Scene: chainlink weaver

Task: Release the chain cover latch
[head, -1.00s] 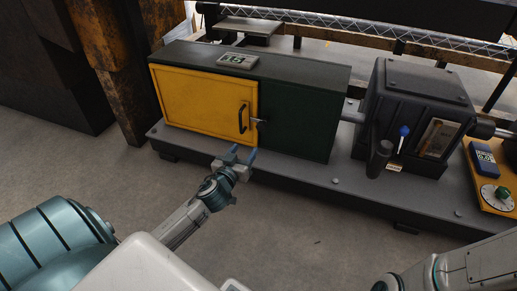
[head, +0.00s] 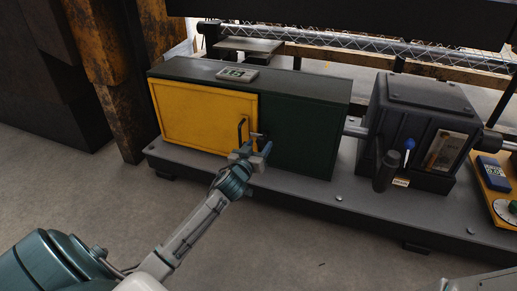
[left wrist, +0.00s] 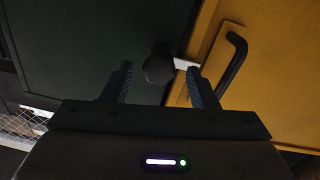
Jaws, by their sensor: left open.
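The yellow chain cover (head: 198,115) is a door panel on the left of the green housing. It looks shut. A black handle (head: 241,131) stands near its right edge and also shows in the left wrist view (left wrist: 234,60). The latch has a dark round knob (left wrist: 158,68) with a pale bar (left wrist: 186,63) reaching onto the yellow panel. My left gripper (head: 255,147) is open in front of the latch. In the left wrist view, the knob lies between and beyond the fingertips (left wrist: 160,75). I cannot tell whether a finger touches it. My right gripper is out of view.
The dark green housing (head: 305,130) adjoins the cover on the grey machine base (head: 290,187). To the right stand a dark gearbox (head: 425,105), a blue-knobbed lever (head: 409,144) and a yellow control panel (head: 492,190). The floor in front is clear.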

